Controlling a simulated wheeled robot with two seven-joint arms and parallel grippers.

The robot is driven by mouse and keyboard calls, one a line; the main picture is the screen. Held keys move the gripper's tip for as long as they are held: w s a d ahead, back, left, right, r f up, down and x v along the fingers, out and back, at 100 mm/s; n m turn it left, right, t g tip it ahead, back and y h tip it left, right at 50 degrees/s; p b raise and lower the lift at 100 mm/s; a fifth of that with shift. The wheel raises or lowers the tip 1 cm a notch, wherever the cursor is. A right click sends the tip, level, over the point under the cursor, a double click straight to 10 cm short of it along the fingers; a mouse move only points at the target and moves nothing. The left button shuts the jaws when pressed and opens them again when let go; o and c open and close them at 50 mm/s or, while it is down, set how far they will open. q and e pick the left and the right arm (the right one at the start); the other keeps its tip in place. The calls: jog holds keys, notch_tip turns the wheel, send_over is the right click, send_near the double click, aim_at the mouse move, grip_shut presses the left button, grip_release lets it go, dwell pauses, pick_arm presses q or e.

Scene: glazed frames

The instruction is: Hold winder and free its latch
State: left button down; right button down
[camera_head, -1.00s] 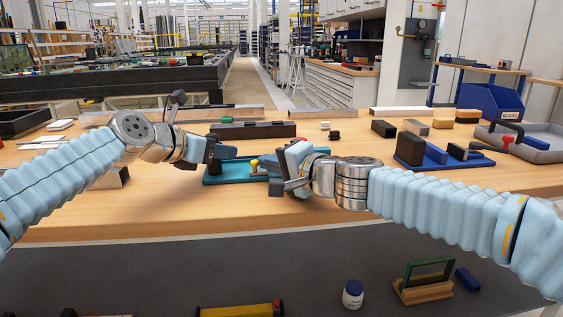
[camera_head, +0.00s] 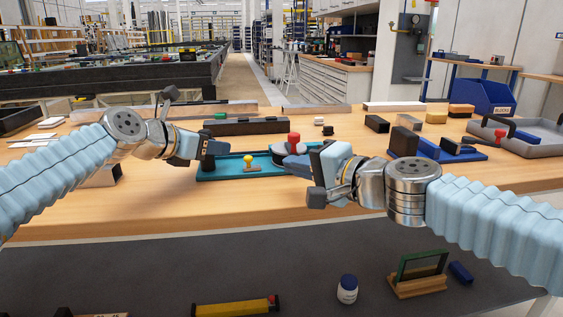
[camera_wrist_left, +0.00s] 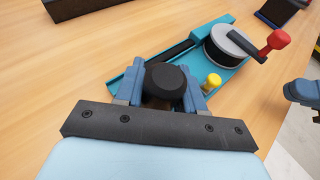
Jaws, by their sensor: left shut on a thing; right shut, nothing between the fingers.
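The winder is a teal base (camera_head: 228,172) on the wooden bench, with a grey-topped drum (camera_wrist_left: 230,42), a crank with a red knob (camera_head: 294,138) and a small yellow knob (camera_head: 248,160). The yellow knob also shows in the left wrist view (camera_wrist_left: 212,81), between drum and left gripper. My left gripper (camera_head: 208,152) is shut on the round black knob (camera_wrist_left: 166,84) at the base's left end. My right gripper (camera_head: 292,163) is shut and empty at the base's right end, in front of the drum.
A long black bar (camera_head: 245,127) lies behind the winder. A blue fixture (camera_head: 440,151) with dark blocks and a grey tray (camera_head: 535,143) stand to the right. A white jar (camera_head: 347,289) and a framed glass pane (camera_head: 420,270) are below the bench's front edge.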

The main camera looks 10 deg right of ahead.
pick_arm(q)
jog(key=shift+d+f, duration=0.1)
jog(key=shift+f, duration=0.15)
jog(key=c, duration=0.8)
grip_release()
jog(key=shift+o, duration=1)
jog(key=shift+r, duration=0.15)
